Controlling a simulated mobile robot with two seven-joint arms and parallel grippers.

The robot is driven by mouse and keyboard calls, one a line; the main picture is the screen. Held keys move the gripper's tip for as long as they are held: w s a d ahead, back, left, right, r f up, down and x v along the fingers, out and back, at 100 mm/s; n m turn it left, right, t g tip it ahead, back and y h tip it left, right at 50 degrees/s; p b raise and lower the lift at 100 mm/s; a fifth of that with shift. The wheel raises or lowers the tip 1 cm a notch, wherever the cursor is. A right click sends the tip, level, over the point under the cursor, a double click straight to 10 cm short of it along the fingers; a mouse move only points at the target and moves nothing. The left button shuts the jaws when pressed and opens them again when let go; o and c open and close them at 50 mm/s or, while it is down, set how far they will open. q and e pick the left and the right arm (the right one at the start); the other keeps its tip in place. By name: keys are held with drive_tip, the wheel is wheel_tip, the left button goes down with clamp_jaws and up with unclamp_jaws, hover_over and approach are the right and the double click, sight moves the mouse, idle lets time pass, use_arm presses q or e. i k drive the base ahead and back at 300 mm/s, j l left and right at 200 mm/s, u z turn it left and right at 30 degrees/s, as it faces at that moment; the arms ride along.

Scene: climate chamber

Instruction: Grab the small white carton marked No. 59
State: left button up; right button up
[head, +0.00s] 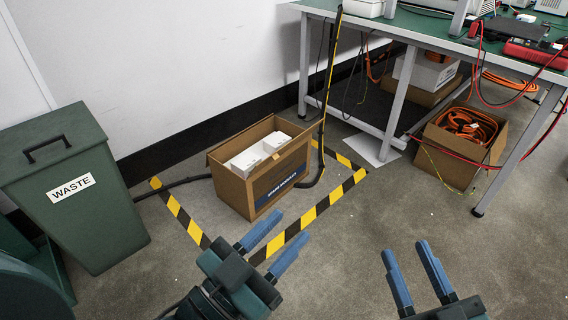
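Several small white cartons (247,161) sit inside an open cardboard box (233,192) on the floor, in the middle of the head view. No number can be read on any of them, so I cannot tell which is No. 59. My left gripper (293,226) is open and empty, in front of the box and apart from it. My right gripper (405,248) is open and empty over bare floor, further right and nearer to me.
Yellow-black floor tape (315,213) surrounds the box, with a dark cable (315,180) running close by. A green waste bin (70,190) stands left. A workbench (440,40) stands at the back right, with a box of orange cable (447,153) beneath. Floor in front is clear.

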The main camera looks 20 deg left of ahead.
sight(243, 164)
drive_tip(key=i+j+z, duration=0.15)
drive_tip(key=j+z, duration=0.35)
drive_tip(key=i+j+z, duration=0.15)
drive_tip(key=j+z, duration=0.15)
drive_tip(key=z, duration=0.2)
drive_tip(key=j+z, duration=0.2)
drive_tip(key=j, duration=0.9)
drive_tip(key=i+j, duration=0.15)
drive_tip(key=j, duration=0.2)
drive_tip(key=i+j, duration=0.15)
drive_tip(key=j, duration=0.15)
drive_tip(key=i+j, duration=0.15)
drive_tip(key=j, duration=0.2)
